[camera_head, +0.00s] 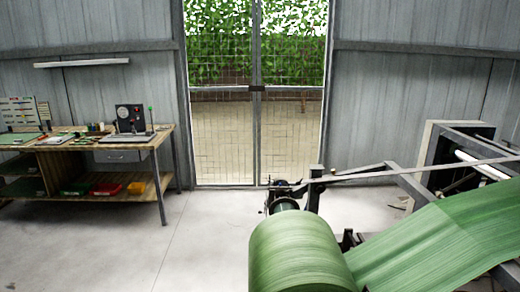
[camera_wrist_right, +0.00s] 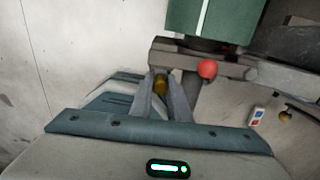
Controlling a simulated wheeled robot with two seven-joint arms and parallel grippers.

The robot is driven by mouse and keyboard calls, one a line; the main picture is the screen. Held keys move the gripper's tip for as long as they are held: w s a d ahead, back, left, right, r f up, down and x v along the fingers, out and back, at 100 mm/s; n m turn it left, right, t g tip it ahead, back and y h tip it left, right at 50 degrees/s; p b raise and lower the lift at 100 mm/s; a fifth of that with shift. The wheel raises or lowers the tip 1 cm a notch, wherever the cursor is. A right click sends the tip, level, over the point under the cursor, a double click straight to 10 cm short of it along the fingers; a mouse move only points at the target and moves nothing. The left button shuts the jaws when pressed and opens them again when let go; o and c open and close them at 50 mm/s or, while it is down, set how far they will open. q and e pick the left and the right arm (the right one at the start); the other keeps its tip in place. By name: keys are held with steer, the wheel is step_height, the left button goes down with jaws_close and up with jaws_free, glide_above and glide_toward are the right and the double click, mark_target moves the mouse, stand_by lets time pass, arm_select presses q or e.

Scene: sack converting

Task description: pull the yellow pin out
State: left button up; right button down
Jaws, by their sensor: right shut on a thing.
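The yellow pin (camera_wrist_right: 160,86) shows in the right wrist view as a small, dull yellow piece between the fingers of my right gripper (camera_wrist_right: 162,79). The gripper is shut on it, just in front of a dark metal bar (camera_wrist_right: 185,57). The fingers hide part of the pin, and I cannot tell how far it sits in the bar. My left gripper is in neither view. I cannot make out the pin in the head view.
A red ball knob (camera_wrist_right: 207,69) sits close right of the fingers. A green part (camera_wrist_right: 210,18) is above the bar. In the head view, a green roll (camera_head: 297,252) feeds a green web (camera_head: 440,238) at right. A workbench (camera_head: 130,147) stands left; open floor lies between.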

steer(key=shift+r, duration=0.15)
steer(key=shift+d+r+p, duration=0.1)
steer(key=shift+r+p, duration=2.1)
steer(key=shift+r, duration=0.65)
steer(key=shift+r+p, duration=0.35)
steer(key=shift+r, duration=0.15)
steer(key=shift+w+r, duration=0.1)
